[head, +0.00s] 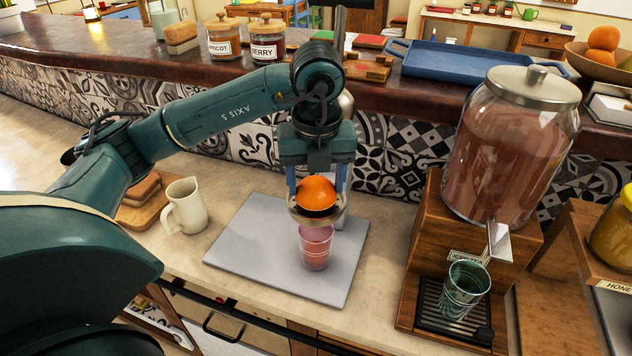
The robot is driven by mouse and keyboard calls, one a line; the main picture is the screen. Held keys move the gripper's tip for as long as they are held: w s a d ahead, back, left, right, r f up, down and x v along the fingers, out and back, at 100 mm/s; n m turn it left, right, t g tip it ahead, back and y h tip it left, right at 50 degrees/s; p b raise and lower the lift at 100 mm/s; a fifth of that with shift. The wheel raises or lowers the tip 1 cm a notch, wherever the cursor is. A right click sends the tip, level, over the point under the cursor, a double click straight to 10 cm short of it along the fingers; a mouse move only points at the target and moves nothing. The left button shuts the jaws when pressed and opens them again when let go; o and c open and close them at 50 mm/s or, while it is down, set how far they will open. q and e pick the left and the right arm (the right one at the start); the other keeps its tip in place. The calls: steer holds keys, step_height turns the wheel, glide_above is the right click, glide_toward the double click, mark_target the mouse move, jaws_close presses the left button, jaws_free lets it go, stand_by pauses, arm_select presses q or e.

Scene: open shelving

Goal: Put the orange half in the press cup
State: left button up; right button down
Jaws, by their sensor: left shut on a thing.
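The orange half (316,192) is between the two fingers of my left gripper (316,187), rounded side up. My left gripper points straight down and is shut on it. The press cup (313,215), a shallow metal bowl, is directly below and around the fruit's lower edge. I cannot tell whether the fruit touches the bottom of the cup. A glass with pink liquid (316,247) stands under the cup on a grey board (256,235). My arm hides most of the press behind it. My right gripper is not in view.
A cream jug (186,207) and a wooden board with bread (143,189) stand left of the grey board. A large drink dispenser (512,145) with a green glass (464,290) stands right. The raised ledge behind holds jars (267,40) and a blue tray (470,64).

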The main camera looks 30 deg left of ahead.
arm_select(q)
steer(key=shift+f, duration=0.5)
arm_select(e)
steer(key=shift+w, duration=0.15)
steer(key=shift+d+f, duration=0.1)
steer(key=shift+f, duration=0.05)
arm_select(q)
steer(key=shift+f, duration=0.25)
steer(key=o, duration=0.6)
steer(key=shift+r, duration=0.1)
steer(key=o, duration=0.4)
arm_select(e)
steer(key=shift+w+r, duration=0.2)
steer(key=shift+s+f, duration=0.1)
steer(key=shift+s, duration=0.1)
